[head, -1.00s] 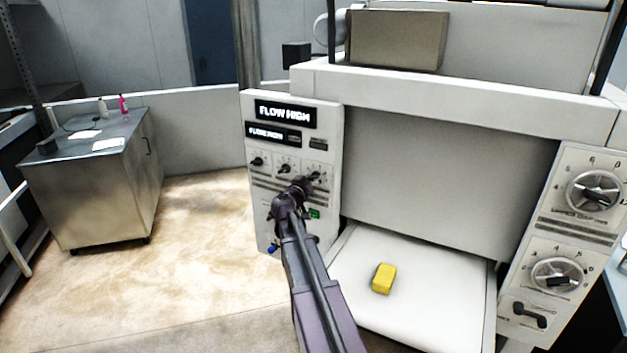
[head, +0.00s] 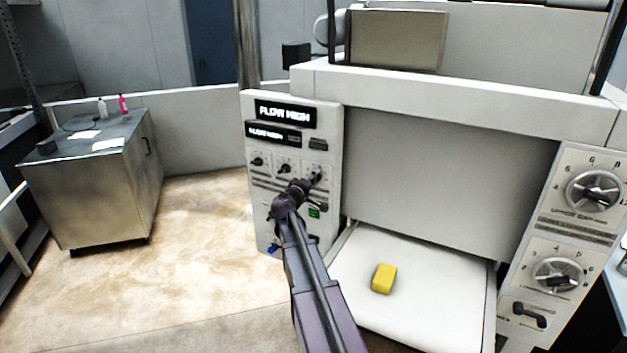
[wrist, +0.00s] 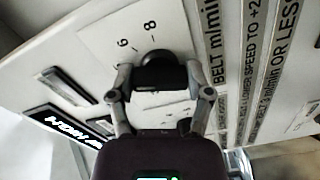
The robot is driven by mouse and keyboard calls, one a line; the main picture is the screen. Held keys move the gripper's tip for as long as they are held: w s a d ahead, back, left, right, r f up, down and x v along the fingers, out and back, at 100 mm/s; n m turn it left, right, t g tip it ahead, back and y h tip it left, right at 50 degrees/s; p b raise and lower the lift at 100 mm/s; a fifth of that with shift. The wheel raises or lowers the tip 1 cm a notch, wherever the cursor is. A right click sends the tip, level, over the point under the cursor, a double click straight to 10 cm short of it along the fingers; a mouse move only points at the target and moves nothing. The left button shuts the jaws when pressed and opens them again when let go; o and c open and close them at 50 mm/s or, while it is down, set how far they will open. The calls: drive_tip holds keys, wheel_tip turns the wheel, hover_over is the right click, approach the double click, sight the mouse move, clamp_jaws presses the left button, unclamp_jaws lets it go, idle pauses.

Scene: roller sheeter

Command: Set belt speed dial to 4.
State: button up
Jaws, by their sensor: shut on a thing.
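The belt speed dial is a small black knob (wrist: 155,68) on a white plate, with the numbers 6 and 8 and the lettering "BELT m/min" near it in the wrist view. In the head view it is the rightmost of three small dials (head: 317,177) on the left control panel (head: 290,215), partly hidden by my wrist. My gripper (wrist: 158,82) has a finger on each side of the knob and is shut on it. In the head view my gripper (head: 308,184) is at the panel. The dial's pointer is hidden, so I cannot tell its setting.
Two displays (head: 285,113) above the dials read "FLOW HIGH". A green button (head: 314,212) sits just below my gripper. A yellow block (head: 384,278) lies on the white belt (head: 420,300). Larger dials (head: 594,192) are on the right panel. A metal cabinet (head: 95,190) stands left.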

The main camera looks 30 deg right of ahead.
drive_tip(key=n, duration=0.3)
drive_tip(key=shift+w+n, duration=0.1)
drive_tip(key=shift+n, duration=2.2)
drive_tip(key=o, duration=1.1)
drive_tip(key=shift+o, duration=0.2)
drive_tip(key=v, duration=1.2)
